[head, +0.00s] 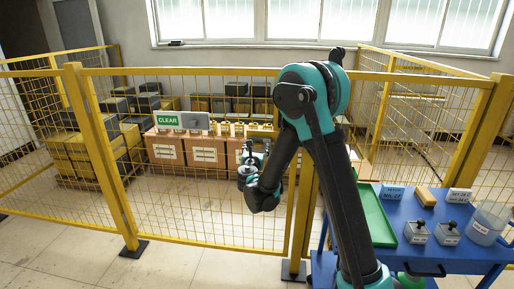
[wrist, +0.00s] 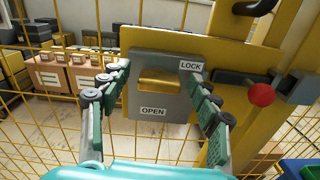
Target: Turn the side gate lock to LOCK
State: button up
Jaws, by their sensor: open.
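The side gate lock is a grey plate (wrist: 135,102) on a yellow gate panel (wrist: 232,60) in the wrist view. A LOCK label (wrist: 191,65) is at its upper right and an OPEN label (wrist: 152,112) at its bottom. A horizontal yellow piece (wrist: 158,86) shows in the middle of the plate; I cannot tell its exact setting. My gripper (wrist: 160,75) is open, with one finger on each side of the plate and nothing visibly held. In the head view my gripper (head: 250,165) is at the fence, and my arm hides the lock.
A red ball knob (wrist: 262,95) is right of the lock, with a black handle (wrist: 254,7) above. Yellow mesh fence (head: 200,215) surrounds brown boxes (head: 207,152). A green CLEAR sign (head: 167,120) is on the left. A blue cart (head: 455,258) with a green tray (head: 372,215) is at right.

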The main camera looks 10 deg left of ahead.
grip_shut()
dwell(0.4)
jog(key=shift+n, duration=0.6)
grip_release()
